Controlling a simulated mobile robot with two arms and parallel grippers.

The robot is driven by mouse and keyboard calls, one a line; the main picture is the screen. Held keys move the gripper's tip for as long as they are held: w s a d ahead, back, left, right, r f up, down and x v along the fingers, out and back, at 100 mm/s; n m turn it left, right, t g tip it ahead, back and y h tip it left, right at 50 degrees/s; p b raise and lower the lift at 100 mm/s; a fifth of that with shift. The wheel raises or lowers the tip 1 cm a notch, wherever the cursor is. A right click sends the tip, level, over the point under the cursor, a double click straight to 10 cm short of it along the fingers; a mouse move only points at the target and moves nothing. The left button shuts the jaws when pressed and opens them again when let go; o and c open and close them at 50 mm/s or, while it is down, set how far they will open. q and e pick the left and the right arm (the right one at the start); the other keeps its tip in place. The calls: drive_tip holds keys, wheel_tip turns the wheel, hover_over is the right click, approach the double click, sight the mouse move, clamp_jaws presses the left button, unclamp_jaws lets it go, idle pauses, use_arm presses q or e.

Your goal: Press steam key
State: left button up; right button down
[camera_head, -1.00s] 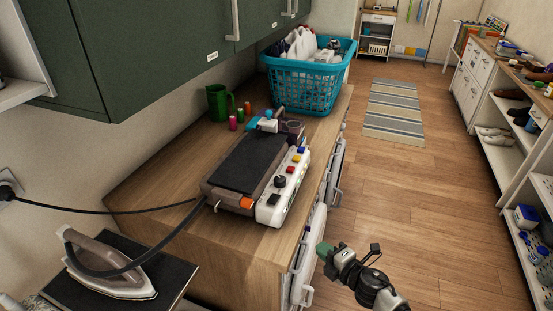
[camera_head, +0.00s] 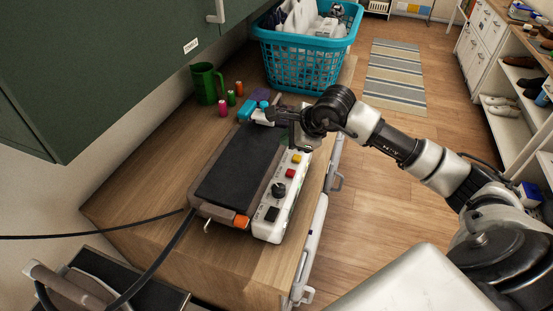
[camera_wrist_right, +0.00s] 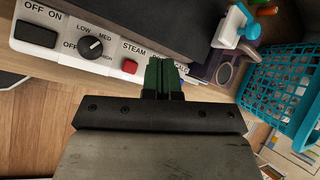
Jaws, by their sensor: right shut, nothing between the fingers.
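The white control panel (camera_head: 265,230) runs along the right side of the dark-topped pressing unit (camera_head: 236,165) on the wooden counter. In the right wrist view, a red key (camera_wrist_right: 130,66) sits under the printed word STEAM; the head view also shows this red key (camera_head: 291,173). My right gripper (camera_wrist_right: 163,75) is shut and empty, its green fingertips just right of the red key in the wrist view. They cover the neighbouring keys and labels there. In the head view the right gripper (camera_head: 284,118) is over the panel's far end. My left gripper is not in view.
A black dial (camera_head: 278,190) and black on/off switch (camera_head: 271,214) share the panel; a yellow key (camera_head: 296,159) lies beyond the red one. A teal basket (camera_head: 290,62), green mug (camera_head: 206,84) and small spools stand behind. An iron (camera_head: 70,286) is at lower left.

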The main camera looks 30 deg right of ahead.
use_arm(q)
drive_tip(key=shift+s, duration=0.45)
use_arm(e)
drive_tip(key=shift+s+d+r, duration=0.15)
drive_tip(key=shift+r, duration=0.2)
drive_tip(key=shift+f, duration=0.15)
drive_tip(key=b, duration=0.5)
hover_over(289, 173)
wheel_tip(289, 173, down, 8)
drive_tip(key=shift+r, duration=0.1)
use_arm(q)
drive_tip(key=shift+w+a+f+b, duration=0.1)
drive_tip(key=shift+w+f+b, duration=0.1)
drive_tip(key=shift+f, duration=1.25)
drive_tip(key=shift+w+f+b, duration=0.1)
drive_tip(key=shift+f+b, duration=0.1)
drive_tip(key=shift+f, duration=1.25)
use_arm(e)
drive_tip(key=shift+f, duration=0.4)
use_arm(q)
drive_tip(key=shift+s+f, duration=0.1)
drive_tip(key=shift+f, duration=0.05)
use_arm(e)
drive_tip(key=shift+f, duration=0.1)
use_arm(q)
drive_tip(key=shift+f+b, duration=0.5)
drive_tip(key=shift+b, duration=0.15)
use_arm(e)
drive_tip(key=shift+f, duration=0.3)
